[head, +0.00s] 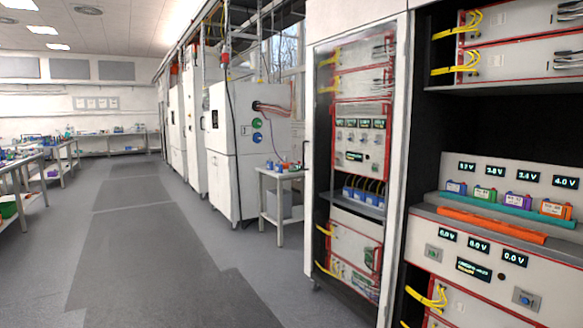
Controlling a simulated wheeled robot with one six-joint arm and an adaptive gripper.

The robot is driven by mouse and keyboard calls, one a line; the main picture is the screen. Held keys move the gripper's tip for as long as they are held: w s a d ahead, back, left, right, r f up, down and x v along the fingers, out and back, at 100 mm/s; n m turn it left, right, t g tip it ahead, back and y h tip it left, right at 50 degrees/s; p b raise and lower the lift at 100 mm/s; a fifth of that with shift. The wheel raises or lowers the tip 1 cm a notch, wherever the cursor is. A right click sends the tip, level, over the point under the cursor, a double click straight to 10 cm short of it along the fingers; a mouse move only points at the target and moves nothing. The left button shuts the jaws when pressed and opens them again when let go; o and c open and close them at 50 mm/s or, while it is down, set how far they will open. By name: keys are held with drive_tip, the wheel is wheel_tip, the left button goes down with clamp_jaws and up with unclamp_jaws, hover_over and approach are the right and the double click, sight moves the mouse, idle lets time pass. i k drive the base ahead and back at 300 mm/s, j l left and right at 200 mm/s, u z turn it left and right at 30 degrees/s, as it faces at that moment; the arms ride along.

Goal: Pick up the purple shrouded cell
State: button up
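The purple shrouded cell (518,201) stands in a row of cells on the teal shelf strip (500,213) of the battery cycler (455,220) at the right. It is third from the left, between a green cell (485,195) and an orange cell (556,209). A blue cell (456,187) stands at the left end of the row. A small lit voltage display (527,176) is on the panel behind the purple cell. My gripper is not in view.
An orange strip (490,225) runs below the cells, above a front panel with displays reading 0.0 V. Another rack (355,150) stands left of the cycler. Grey floor (190,270) is clear at the left, with benches (35,165) beyond.

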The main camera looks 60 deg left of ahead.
sight(513, 199)
drive_tip(key=k+u, duration=0.25)
drive_tip(key=k+j+u, duration=0.1)
drive_tip(key=u, duration=0.2)
drive_tip(key=j+u, duration=0.1)
drive_tip(key=u, duration=0.2)
drive_tip(key=i+j+u, duration=0.1)
drive_tip(key=u, duration=0.6)
drive_tip(key=i+l+u, duration=0.1)
drive_tip(key=u, duration=0.3)
drive_tip(key=l+u, duration=0.2)
drive_tip(key=u, duration=0.25)
drive_tip(key=l+u, duration=0.1)
drive_tip(key=u, duration=0.3)
drive_tip(key=k, duration=0.1)
drive_tip(key=i+j+u, duration=0.1)
drive_tip(key=i+j, duration=0.4)
drive_tip(key=i+j+z, duration=0.2)
drive_tip(key=i+z, duration=0.15)
drive_tip(key=i+j+z, duration=0.35)
drive_tip(key=i+l+z, duration=0.1)
drive_tip(key=z, duration=0.3)
drive_tip(key=i+z, duration=0.6)
drive_tip(key=z, duration=0.2)
